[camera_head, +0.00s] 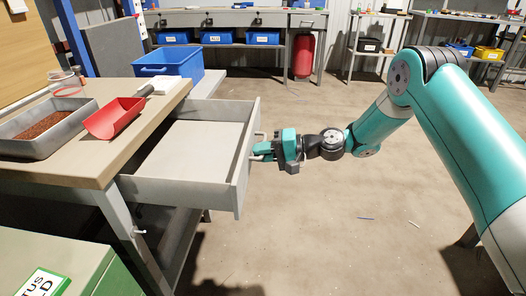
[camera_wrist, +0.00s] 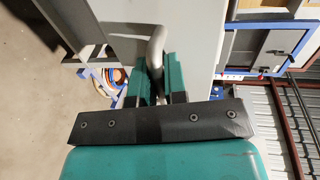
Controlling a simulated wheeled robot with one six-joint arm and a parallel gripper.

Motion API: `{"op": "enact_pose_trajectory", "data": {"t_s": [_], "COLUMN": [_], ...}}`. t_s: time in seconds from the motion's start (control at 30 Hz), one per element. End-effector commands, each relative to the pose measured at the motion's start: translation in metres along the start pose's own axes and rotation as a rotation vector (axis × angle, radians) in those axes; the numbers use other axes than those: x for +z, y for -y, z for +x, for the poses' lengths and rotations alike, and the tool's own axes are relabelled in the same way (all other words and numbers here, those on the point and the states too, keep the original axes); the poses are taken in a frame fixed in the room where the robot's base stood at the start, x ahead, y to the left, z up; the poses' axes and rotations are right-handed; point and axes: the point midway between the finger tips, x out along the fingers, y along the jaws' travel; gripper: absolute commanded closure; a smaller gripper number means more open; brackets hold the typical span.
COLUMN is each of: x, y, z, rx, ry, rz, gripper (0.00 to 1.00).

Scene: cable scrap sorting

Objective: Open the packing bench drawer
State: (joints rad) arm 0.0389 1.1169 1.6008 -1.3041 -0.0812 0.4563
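The packing bench drawer (camera_head: 195,150) is pulled far out from under the bench top (camera_head: 85,150) in the head view, and its inside looks empty. Its metal bar handle (camera_head: 258,135) is on the front panel (camera_head: 245,165). My gripper (camera_head: 262,150) is at this handle, reaching in from the right. In the wrist view the handle (camera_wrist: 156,45) runs between the two teal fingers of my gripper (camera_wrist: 156,80), which appear closed on it. The fingers hide part of the handle.
On the bench top are a grey tray of brown granules (camera_head: 45,125), a red scoop (camera_head: 115,118) and a clear jar (camera_head: 65,82). A blue bin (camera_head: 167,65) stands behind. A green cabinet (camera_head: 50,265) is at the front left. The floor right of the drawer is mostly clear.

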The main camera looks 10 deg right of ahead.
Motion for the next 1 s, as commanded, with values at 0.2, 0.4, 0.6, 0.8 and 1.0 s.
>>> {"op": "enact_pose_trajectory", "data": {"t_s": [0.2, 0.4, 0.6, 0.8, 1.0], "x": [0.000, 0.000, -0.001, -0.002, -0.001], "y": [0.000, 0.000, 0.002, 0.002, 0.002], "z": [0.000, -0.003, -0.029, -0.080, -0.129], "rx": [0.000, 0.000, 0.000, 0.000, 0.000], "ry": [0.001, -0.001, -0.005, -0.007, -0.005], "rz": [0.001, 0.001, 0.004, 0.005, 0.003], "gripper": [0.63, 0.63, 0.63, 0.63, 0.63]}}
